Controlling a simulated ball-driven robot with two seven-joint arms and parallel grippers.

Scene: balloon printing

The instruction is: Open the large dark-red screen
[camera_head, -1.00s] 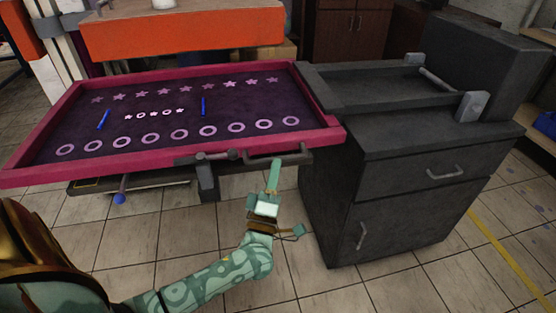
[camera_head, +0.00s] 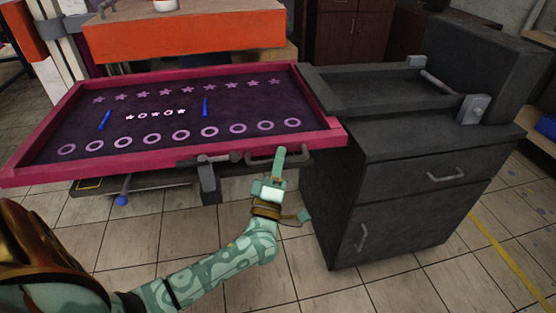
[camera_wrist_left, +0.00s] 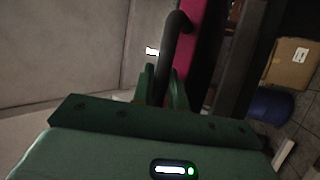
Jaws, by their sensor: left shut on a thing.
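The large dark-red screen (camera_head: 240,139) is a wide frame around a dark purple mesh with rows of stars and rings. It lies nearly flat over the printing bench at the left of the head view. A dark handle (camera_head: 262,160) sits on its front edge near the right corner, and it also shows in the left wrist view (camera_wrist_left: 178,40). My left gripper (camera_head: 280,155) is at this handle, with its fingers (camera_wrist_left: 163,90) shut around the bar. The frame's red edge (camera_wrist_left: 200,30) runs just right of the handle in the wrist view. My right gripper is out of view.
A dark grey cabinet (camera_head: 405,205) with a drawer and a door stands close to the screen's right end. An orange-fronted bench (camera_head: 180,38) is behind the screen. A cardboard box (camera_wrist_left: 289,64) lies on the floor. Tiled floor is free in front.

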